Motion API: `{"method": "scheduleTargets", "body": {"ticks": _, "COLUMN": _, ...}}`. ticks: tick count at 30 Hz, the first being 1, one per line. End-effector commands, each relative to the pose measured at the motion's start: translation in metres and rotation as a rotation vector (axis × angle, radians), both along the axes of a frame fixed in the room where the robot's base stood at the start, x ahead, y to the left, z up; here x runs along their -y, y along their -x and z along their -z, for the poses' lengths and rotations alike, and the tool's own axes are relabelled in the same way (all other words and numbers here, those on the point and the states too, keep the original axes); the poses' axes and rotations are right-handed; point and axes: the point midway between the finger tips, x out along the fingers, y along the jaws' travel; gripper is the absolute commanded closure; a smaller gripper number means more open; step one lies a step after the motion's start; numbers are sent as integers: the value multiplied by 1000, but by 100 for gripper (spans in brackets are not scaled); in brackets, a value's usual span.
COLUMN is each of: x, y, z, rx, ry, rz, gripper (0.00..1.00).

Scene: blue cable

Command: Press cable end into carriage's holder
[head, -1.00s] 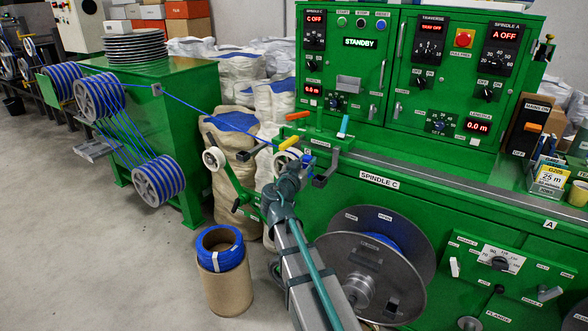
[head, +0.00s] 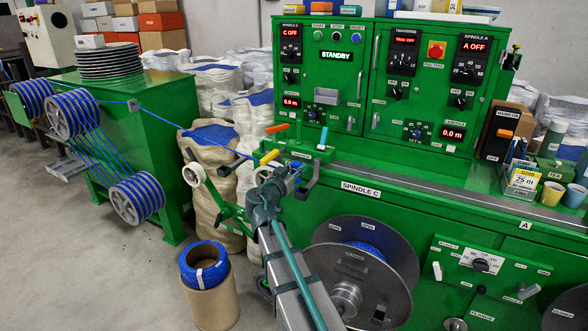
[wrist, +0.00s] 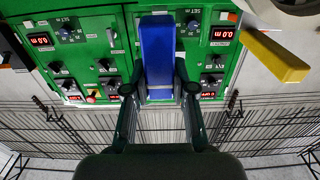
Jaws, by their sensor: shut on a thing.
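The blue cable (head: 165,114) runs taut from the reels at the left, down and right to the carriage (head: 300,153) on the green machine's rail. My gripper (head: 288,177) is at the carriage, just in front of it. A yellow lever (head: 269,157) is by the carriage and also shows in the wrist view (wrist: 275,57). The holder is hidden or too small to make out, so I cannot tell whether the cable end touches it.
An orange lever (head: 277,128) stands up from the carriage. A white roller (head: 195,174) on a green arm is left of my gripper. A large spool (head: 362,262) is below the rail.

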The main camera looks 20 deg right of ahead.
Motion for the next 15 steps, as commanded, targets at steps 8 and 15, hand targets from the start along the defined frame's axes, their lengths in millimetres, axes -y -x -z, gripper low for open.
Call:
{"method": "scheduleTargets", "body": {"ticks": 8, "x": 13, "y": -10, "z": -2, "rx": -1, "ry": 1, "rz": 0, "gripper": 100}}
{"method": "scheduleTargets", "body": {"ticks": 15, "x": 22, "y": -19, "z": -2, "rx": 0, "ry": 0, "rz": 0, "gripper": 100}}
